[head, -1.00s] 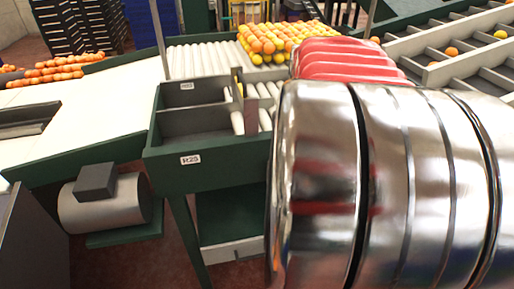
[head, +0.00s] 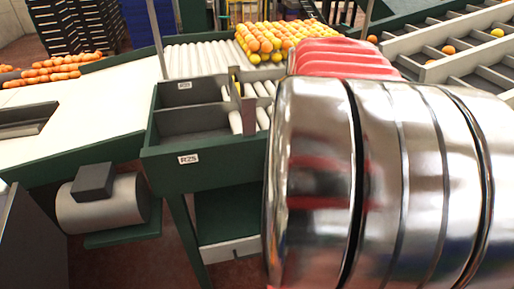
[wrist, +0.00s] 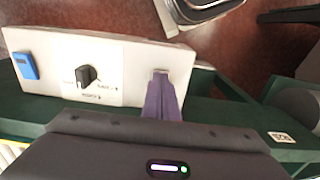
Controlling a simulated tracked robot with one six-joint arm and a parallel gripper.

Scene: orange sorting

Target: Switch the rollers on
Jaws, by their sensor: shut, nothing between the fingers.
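A white control panel (wrist: 120,72) shows in the wrist view. A black rotary knob (wrist: 87,76) sits on it, with small printing around it that is too small to read. My gripper (wrist: 161,74) is shut and empty, its purplish fingers over the panel's right part, apart from the knob and to its right. I cannot tell whether the fingertips touch the panel. The white rollers (head: 195,61) lie at the back in the head view. My shiny arm hides the gripper, the panel and the knob there.
A blue device (wrist: 26,66) sits at the panel's left end. Oranges and yellow fruit (head: 262,42) lie on the rollers. A green bin labelled R25 (head: 215,172) stands left of my arm. A grey motor drum (head: 122,205) hangs under the pale chute (head: 85,110).

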